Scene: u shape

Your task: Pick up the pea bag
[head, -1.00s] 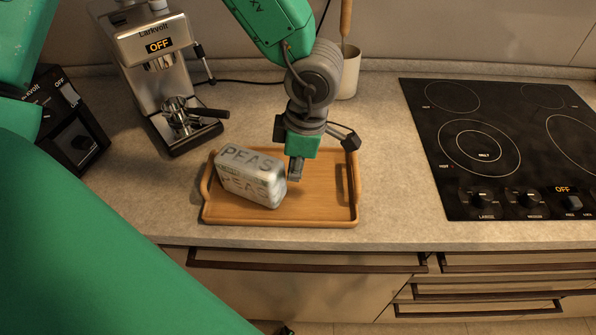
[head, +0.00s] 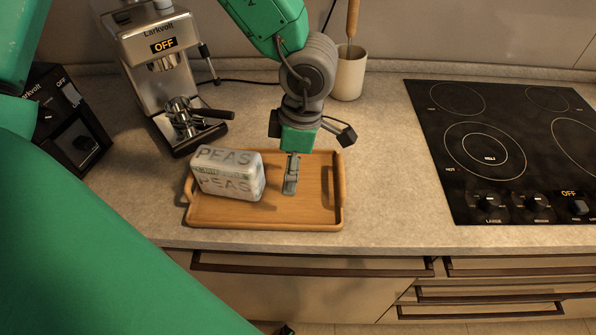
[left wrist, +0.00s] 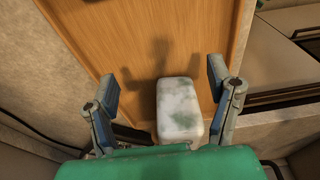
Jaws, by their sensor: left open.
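The pea bag (head: 229,174) is a pale, boxy pack marked PEAS. It stands on the left part of the wooden tray (head: 312,212). My left gripper (head: 291,188) points down over the tray, just right of the bag, with a small gap between them in the head view. In the left wrist view the gripper (left wrist: 163,86) has its two fingers wide apart. The bag (left wrist: 181,108) shows there between the finger lines, nearer the right finger, and nothing is gripped. The tray (left wrist: 180,25) lies beyond it. My right gripper is not in view.
A coffee machine (head: 165,65) stands behind the tray at the left, with a dark appliance (head: 68,125) beside it. A utensil pot (head: 349,75) is at the back. A cooktop (head: 500,150) is to the right. Bare counter (head: 385,170) separates tray and cooktop.

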